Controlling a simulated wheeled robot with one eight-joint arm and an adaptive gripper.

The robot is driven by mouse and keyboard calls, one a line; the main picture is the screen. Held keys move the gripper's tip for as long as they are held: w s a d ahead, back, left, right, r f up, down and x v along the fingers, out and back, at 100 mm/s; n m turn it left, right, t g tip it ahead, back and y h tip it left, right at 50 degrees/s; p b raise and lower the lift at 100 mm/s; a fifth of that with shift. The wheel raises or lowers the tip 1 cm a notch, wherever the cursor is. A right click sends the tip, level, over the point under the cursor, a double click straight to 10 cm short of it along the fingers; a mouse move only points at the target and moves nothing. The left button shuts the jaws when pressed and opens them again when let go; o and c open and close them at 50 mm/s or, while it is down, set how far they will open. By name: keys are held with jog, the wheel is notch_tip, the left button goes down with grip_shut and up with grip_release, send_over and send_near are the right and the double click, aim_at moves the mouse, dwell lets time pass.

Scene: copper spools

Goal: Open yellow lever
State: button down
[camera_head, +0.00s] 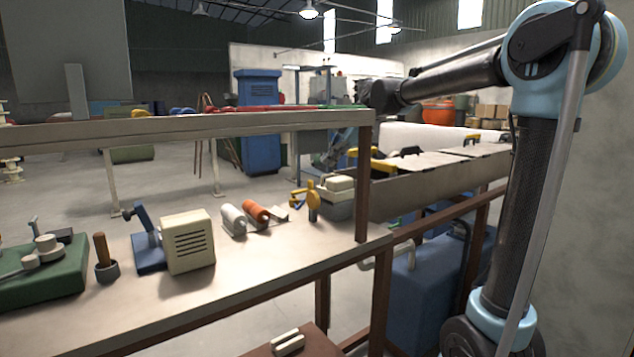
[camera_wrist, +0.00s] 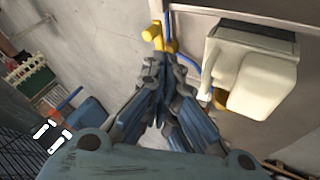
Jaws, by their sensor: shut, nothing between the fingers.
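A yellow lever (camera_head: 313,203) with a side knob stands towards the far right of the workbench, beside a cream and grey device (camera_head: 338,190). In the wrist view the yellow lever (camera_wrist: 155,36) shows just beyond my fingertips, near the top edge. My gripper (camera_wrist: 155,66) is shut and empty, its tips close to the lever. I cannot tell whether they touch it. The cream device (camera_wrist: 255,70) is to the right of the fingers. In the head view my gripper (camera_head: 334,155) is partly hidden behind the shelf and its post.
A shelf (camera_head: 200,128) and its brown post (camera_head: 364,185) stand in front of the lever. White (camera_head: 233,219) and orange (camera_head: 256,213) spools lie to its left, then a cream block (camera_head: 188,241). A metal trough (camera_head: 430,190) runs along the right.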

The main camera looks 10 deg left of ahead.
jog(key=shift+f, duration=0.1)
jog(key=x, duration=1)
dwell(0.3)
jog(key=shift+d, duration=0.1)
